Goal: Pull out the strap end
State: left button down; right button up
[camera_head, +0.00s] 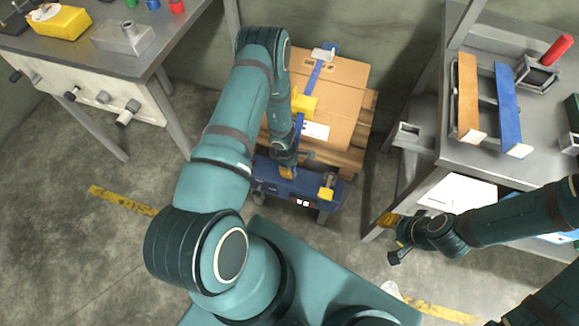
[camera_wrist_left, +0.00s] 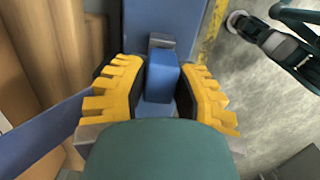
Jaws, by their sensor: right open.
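A blue strap (camera_head: 317,72) runs over the cardboard box (camera_head: 341,75) and partly disappears behind my left arm. A blue strap-like band (camera_wrist_left: 40,138) also shows at the left of the left wrist view. My left gripper (camera_head: 287,172) is low at the front of the box, over a blue unit (camera_head: 308,189). In the left wrist view its yellow fingers stand on both sides of a small upright blue block (camera_wrist_left: 162,75) with a grey piece behind it. Whether they press on it, and whether it is the strap end, I cannot tell. My right gripper (camera_head: 392,237) is open and empty beside the right bench.
The box sits on a wooden pallet (camera_head: 355,160). A yellow buckle-like part (camera_head: 304,105) lies on the strap. A grey workbench (camera_head: 455,150) stands at the right, another table (camera_head: 85,55) at the upper left. Concrete floor (camera_head: 110,240) is clear at the left.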

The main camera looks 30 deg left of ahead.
pick_arm(q)
jog(key=shift+r, duration=0.5)
dwell(0.8)
jog(key=shift+r+p, duration=2.05)
jog(key=shift+r, duration=0.4)
jog(key=shift+r+p, duration=1.05)
jog(key=shift+r, duration=0.45)
